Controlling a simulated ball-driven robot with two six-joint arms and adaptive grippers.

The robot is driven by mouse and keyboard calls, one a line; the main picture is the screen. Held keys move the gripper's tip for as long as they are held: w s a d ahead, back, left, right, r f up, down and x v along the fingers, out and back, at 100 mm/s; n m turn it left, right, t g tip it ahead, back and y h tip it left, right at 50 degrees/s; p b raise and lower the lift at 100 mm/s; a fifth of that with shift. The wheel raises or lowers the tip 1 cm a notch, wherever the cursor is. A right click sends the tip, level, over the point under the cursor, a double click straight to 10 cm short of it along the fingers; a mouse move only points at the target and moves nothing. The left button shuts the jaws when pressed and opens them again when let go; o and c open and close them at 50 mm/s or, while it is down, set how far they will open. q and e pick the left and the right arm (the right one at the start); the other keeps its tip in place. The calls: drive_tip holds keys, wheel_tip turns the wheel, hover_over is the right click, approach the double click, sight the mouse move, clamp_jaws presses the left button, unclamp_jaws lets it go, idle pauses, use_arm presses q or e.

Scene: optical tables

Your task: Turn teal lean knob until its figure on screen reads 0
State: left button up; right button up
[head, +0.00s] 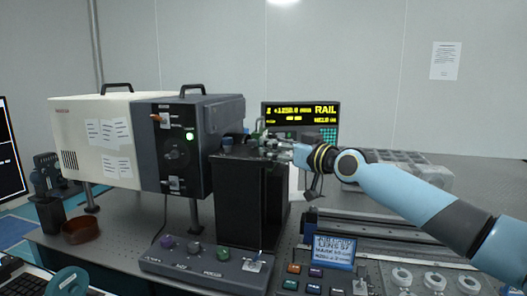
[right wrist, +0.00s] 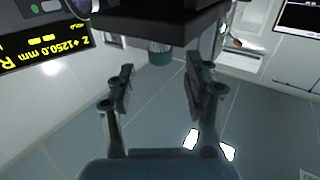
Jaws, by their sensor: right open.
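My right gripper (head: 275,143) is open, with its fingers above the top of a tall black block (head: 240,200). The right wrist view shows its two fingers (right wrist: 160,78) apart, with nothing between them. A small blue-teal knob-like part (head: 227,141) shows at the block's top left, left of the gripper; I cannot tell for sure whether it is the lean knob. A small blue screen (head: 333,252) stands low at the front; its figures are too small to read surely. My left gripper is out of view.
A control box (head: 195,262) with purple, grey and green knobs sits in front of the block. A yellow-lit readout (head: 300,113) stands behind, showing 1250.0 mm in the right wrist view (right wrist: 45,48). A large cream-and-dark instrument (head: 150,140) stands left.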

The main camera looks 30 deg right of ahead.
drive_tip(key=w, duration=0.5)
drive_tip(key=shift+a+b, duration=0.35)
drive_tip(key=shift+w, duration=0.1)
clamp_jaws()
